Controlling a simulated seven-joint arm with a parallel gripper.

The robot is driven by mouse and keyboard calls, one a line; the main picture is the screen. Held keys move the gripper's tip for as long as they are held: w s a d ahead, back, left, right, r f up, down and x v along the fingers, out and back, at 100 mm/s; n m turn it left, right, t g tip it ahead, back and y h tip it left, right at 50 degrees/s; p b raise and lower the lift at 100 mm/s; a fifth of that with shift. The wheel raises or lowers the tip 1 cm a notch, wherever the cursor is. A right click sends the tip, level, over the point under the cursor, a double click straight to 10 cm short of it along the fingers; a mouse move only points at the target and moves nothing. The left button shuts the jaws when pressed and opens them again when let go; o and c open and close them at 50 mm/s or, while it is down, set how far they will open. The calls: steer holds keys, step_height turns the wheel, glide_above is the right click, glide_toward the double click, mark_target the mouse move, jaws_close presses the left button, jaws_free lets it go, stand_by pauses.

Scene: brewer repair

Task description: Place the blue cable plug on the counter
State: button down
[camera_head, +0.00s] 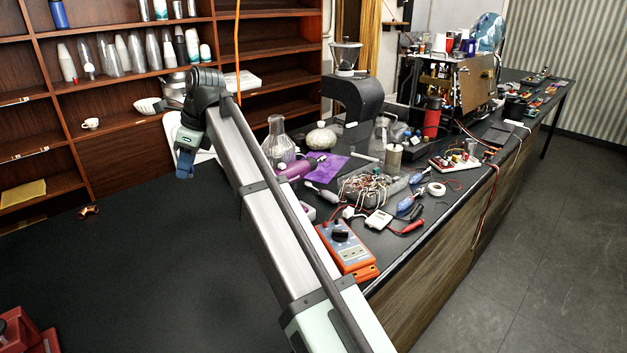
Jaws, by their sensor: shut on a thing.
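My gripper (186,160) hangs at the far end of my arm, pointing down, left of the counter's cluttered part and in front of the wooden shelves. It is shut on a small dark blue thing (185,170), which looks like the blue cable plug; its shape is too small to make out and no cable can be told. The black counter (455,193) runs from the middle to the back right. Its near part is partly hidden behind my arm. The gripper is apart from the things on the counter.
The counter holds an orange multimeter (345,248), a tangle of wires (365,188), a purple cloth (327,165), a glass flask (278,140) and a grinder (346,85). An opened machine (465,88) stands farther back. Bare counter shows near its right edge.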

steer(key=w+d+m, duration=0.2)
steer(key=w+d, duration=0.2)
steer(key=d, duration=0.9)
steer(key=m+t+h, duration=0.1)
steer(key=m+t, duration=0.2)
steer(key=m, duration=0.5)
glide_above(384, 244)
steer(key=s+d, duration=0.1)
step_height(384, 244, down, 11)
steer(key=shift+d+f, duration=0.1)
steer(key=shift+f, duration=5.3)
steer(key=shift+f, duration=0.1)
steer(key=c, duration=1)
jaws_free()
